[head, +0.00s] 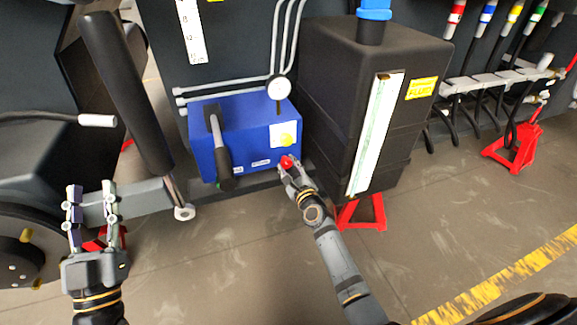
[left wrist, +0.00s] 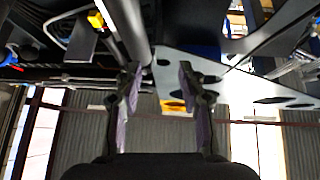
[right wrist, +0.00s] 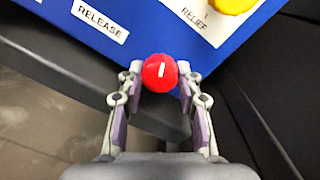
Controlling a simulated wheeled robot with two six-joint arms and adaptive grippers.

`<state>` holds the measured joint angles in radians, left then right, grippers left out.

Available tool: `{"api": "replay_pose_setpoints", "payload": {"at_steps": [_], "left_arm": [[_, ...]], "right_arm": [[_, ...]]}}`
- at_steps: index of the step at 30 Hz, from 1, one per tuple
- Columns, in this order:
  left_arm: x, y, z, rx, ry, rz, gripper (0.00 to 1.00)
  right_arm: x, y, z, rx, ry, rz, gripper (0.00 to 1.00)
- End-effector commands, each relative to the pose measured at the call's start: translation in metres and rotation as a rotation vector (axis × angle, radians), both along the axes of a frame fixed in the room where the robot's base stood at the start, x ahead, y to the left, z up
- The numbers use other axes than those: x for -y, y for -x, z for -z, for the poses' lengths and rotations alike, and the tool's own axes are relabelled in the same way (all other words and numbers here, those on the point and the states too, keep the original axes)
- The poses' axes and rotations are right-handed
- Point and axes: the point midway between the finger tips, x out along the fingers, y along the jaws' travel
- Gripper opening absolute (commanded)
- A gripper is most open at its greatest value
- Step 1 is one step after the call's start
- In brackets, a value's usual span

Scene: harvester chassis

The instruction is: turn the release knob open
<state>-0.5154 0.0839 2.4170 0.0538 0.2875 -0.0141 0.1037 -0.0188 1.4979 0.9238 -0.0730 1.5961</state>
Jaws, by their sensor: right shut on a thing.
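The release knob is a small red knob (head: 287,161) low on the front right of the blue pump box (head: 255,130). In the right wrist view the red knob (right wrist: 160,73) shows a short white mark, slightly tilted from upright. My right gripper (head: 288,170) reaches it from below. Its two fingertips (right wrist: 160,76) are closed on the knob's left and right sides. My left gripper (head: 92,195) is open and empty at the left, in front of a grey bracket and away from the blue box. Its parted fingers also show in the left wrist view (left wrist: 168,90).
A RELEASE label (right wrist: 100,18) and a yellow RELIEF knob (right wrist: 232,3) are on the blue box. A black lever (head: 219,150) and a gauge (head: 279,88) stand on it. A black tank (head: 340,100) is close on the right, and a black cylinder (head: 125,90) is left.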

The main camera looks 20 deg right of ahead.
Motion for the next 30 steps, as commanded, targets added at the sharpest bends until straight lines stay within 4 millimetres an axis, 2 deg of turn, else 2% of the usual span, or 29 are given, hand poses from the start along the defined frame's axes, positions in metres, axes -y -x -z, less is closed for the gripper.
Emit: {"api": "replay_pose_setpoints", "payload": {"at_steps": [18,30], "left_arm": [[-0.001,-0.018,0.051,-0.233,0.004,-0.003,0.40],[-0.001,-0.023,0.073,-0.329,0.008,-0.002,0.40]], "right_arm": [[0.000,0.000,0.000,0.017,0.584,-0.002,0.03],[0.000,0.000,0.000,0.030,0.964,-0.002,0.03]]}}
